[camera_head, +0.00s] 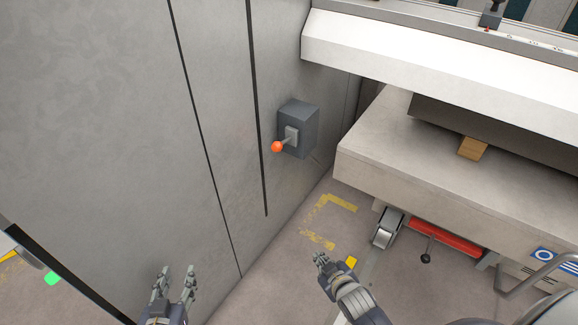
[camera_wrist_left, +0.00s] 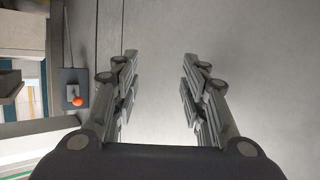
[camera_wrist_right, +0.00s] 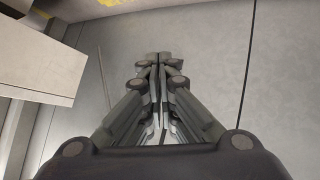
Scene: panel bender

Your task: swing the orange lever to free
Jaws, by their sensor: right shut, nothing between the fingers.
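The orange lever knob (camera_head: 277,146) sits on a short arm that sticks out from a dark grey box (camera_head: 299,128) on the grey panel wall. In the left wrist view the knob (camera_wrist_left: 78,101) shows at the left, outside the fingers. My left gripper (camera_head: 177,276) is open and empty at the bottom of the head view, below and left of the lever. My right gripper (camera_head: 320,257) is shut and empty, below and right of the lever. In the right wrist view its fingers (camera_wrist_right: 160,57) are together, and the lever does not show there.
A light grey machine bed (camera_head: 365,150) juts out at the right, with a wooden block (camera_head: 473,148) on it. A red part (camera_head: 445,238) and a metal rail (camera_head: 530,275) are below. Floor with yellow marks (camera_head: 330,205) lies open between wall and machine.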

